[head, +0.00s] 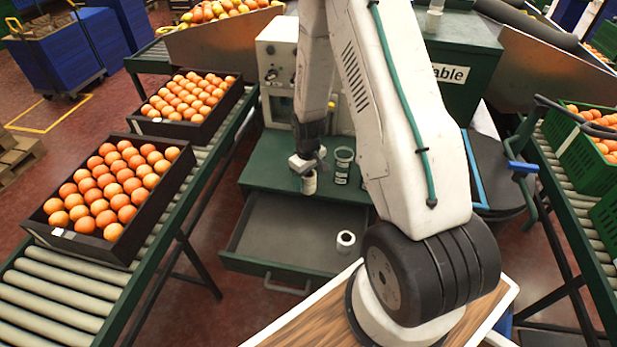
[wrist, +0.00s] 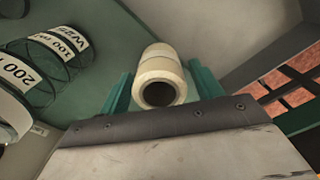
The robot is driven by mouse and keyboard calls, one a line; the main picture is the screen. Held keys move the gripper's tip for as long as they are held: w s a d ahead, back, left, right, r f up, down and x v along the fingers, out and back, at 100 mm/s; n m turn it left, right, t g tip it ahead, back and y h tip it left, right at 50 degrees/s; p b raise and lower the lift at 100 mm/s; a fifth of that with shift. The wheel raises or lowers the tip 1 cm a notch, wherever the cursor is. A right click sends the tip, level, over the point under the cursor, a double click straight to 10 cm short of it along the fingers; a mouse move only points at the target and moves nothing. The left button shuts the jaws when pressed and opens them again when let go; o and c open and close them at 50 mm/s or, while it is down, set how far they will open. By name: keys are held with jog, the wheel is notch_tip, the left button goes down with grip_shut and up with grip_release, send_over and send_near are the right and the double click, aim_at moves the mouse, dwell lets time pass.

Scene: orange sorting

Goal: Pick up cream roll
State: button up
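The cream roll (wrist: 158,66) is a short pale cylinder with a dark hole facing the wrist camera. In the head view the roll (head: 309,184) is directly below my gripper (head: 304,164), at the front edge of the green cabinet top. In the wrist view my gripper's two green fingers (wrist: 163,82) stand on either side of the roll. Narrow gaps show between the fingers and its sides, so the gripper looks open around it. Whether the fingertips touch it farther down is hard to tell.
Glass beakers (head: 343,160) stand right of the roll and show at left in the wrist view (wrist: 60,55). Below, an open grey drawer (head: 285,240) holds a white ring-shaped item with a dark centre (head: 346,240). Orange crates (head: 118,190) lie on the left conveyor.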

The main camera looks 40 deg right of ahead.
jog(key=shift+r, duration=3.9)
